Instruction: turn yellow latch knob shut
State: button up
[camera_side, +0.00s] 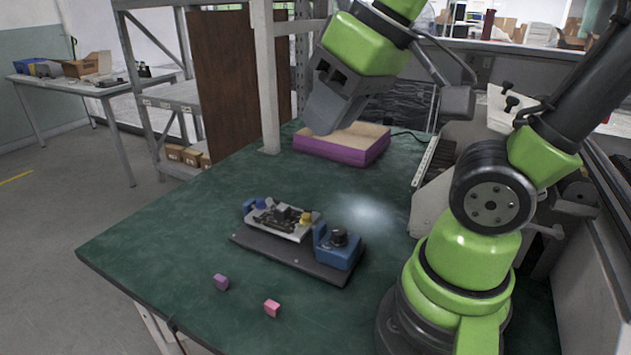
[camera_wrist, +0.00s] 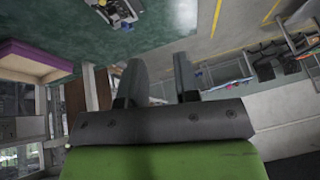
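The yellow latch knob (camera_side: 306,217) sits at the right end of a whitish plate (camera_side: 272,226) with dark parts on it. The plate is on a dark base (camera_side: 290,258) on the green table. In the side view my gripper (camera_side: 333,105) is high above the table, beyond the fixture and well clear of the knob.
A blue block (camera_side: 338,250) with a black knob stands on the base's right end. A blue-violet knob (camera_side: 261,203) is at the plate's left. Purple (camera_side: 221,282) and pink (camera_side: 271,308) cubes lie in front. A purple-sided box (camera_side: 340,150) lies behind. The table's left is clear.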

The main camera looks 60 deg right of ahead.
jog(key=w+d+f+n+g+h, duration=0.35)
jog(key=w+f+n+g, duration=0.2)
jog(key=w+n, duration=0.2)
jog(key=n+g+h, duration=0.2)
jog(key=n, duration=0.4)
send_near(305, 215)
jog(key=x, duration=0.9)
jog(key=shift+y, duration=0.25)
jog(key=shift+c, duration=0.3)
jog(key=shift+r, duration=0.1)
grip_shut()
